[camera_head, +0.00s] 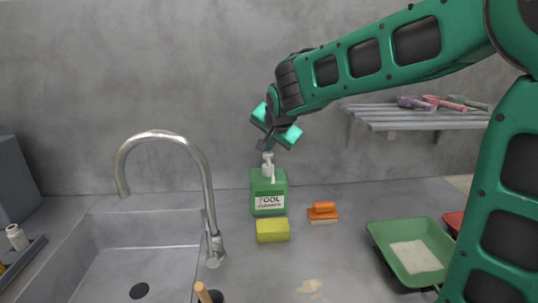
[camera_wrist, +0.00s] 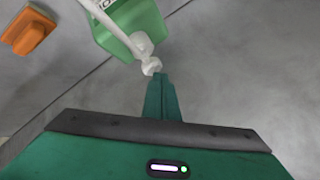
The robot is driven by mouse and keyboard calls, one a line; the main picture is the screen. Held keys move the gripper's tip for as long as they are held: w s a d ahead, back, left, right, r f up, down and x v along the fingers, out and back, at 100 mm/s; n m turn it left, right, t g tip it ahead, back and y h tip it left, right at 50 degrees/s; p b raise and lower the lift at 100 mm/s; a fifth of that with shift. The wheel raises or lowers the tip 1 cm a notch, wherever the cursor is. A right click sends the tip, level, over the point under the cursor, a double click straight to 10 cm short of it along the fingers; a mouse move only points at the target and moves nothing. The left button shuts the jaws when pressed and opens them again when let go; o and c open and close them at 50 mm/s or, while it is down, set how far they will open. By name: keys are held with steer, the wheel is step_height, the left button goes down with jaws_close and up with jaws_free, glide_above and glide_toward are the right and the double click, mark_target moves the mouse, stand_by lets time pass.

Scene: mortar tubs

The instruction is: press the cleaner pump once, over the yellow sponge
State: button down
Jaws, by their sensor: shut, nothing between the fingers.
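The yellow sponge (camera_head: 272,230) lies on the counter just in front of the bottle. My gripper (camera_head: 265,145) is shut and empty, pointing down close above the pump head. In the wrist view my closed fingertips (camera_wrist: 158,78) appear right beside the white pump head (camera_wrist: 150,66), with the green bottle (camera_wrist: 130,18) below it. I cannot tell whether they touch.
An orange-handled brush (camera_head: 322,211) lies right of the bottle. The curved faucet (camera_head: 208,190) and sink (camera_head: 120,262) are at left. A green tub (camera_head: 378,232) stands at right. A slatted shelf (camera_head: 420,120) with several tools hangs on the wall.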

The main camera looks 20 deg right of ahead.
steer(key=shift+f, duration=0.7)
stand_by(0.6)
steer(key=shift+r, duration=1.35)
steer(key=shift+r, duration=2.55)
